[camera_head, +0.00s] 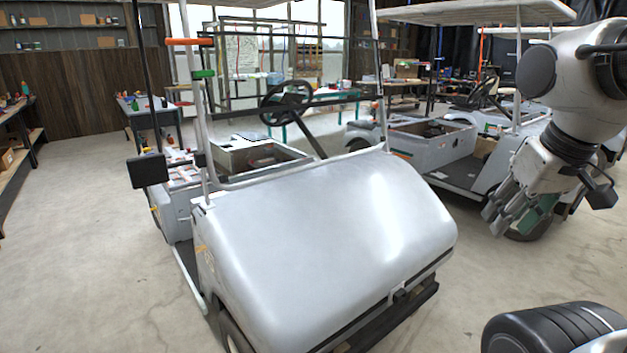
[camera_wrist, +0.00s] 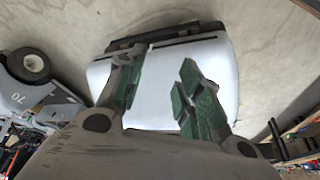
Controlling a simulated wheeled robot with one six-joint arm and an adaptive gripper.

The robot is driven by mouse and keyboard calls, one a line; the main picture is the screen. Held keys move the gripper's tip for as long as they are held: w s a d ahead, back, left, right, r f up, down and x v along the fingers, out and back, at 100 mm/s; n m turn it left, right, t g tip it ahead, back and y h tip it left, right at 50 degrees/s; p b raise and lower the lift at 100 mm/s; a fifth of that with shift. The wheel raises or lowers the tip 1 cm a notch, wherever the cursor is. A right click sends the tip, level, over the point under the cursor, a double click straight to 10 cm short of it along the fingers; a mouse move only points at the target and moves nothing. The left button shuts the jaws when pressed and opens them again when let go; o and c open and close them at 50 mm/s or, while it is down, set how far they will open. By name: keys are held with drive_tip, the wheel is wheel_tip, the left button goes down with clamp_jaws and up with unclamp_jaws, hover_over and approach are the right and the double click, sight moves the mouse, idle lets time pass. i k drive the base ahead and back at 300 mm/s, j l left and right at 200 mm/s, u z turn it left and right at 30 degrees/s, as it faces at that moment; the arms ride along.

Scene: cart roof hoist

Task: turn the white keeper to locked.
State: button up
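I cannot make out a white keeper for certain in either view. The nearest cart (camera_head: 330,235) has a pale grey front cowl and thin upright roof posts. A pale cart cowl (camera_wrist: 165,85) shows beyond the fingers.
A black block (camera_head: 149,170) is at the lower end of a dark upright line left of the cart. A second cart (camera_head: 430,140) stands behind at the right. Workbenches line the back. The concrete floor (camera_head: 90,260) at left is clear.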

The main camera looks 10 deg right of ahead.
sight(385, 68)
drive_tip(key=i+l, duration=0.15)
drive_tip(key=l, duration=0.2)
drive_tip(key=i+l, duration=0.2)
drive_tip(key=l, duration=0.15)
drive_tip(key=i+l, duration=0.15)
drive_tip(key=l, duration=0.2)
drive_tip(key=i+l, duration=0.2)
drive_tip(key=l, duration=0.15)
drive_tip(key=i+l, duration=0.15)
drive_tip(key=l, duration=0.2)
drive_tip(key=u, duration=0.05)
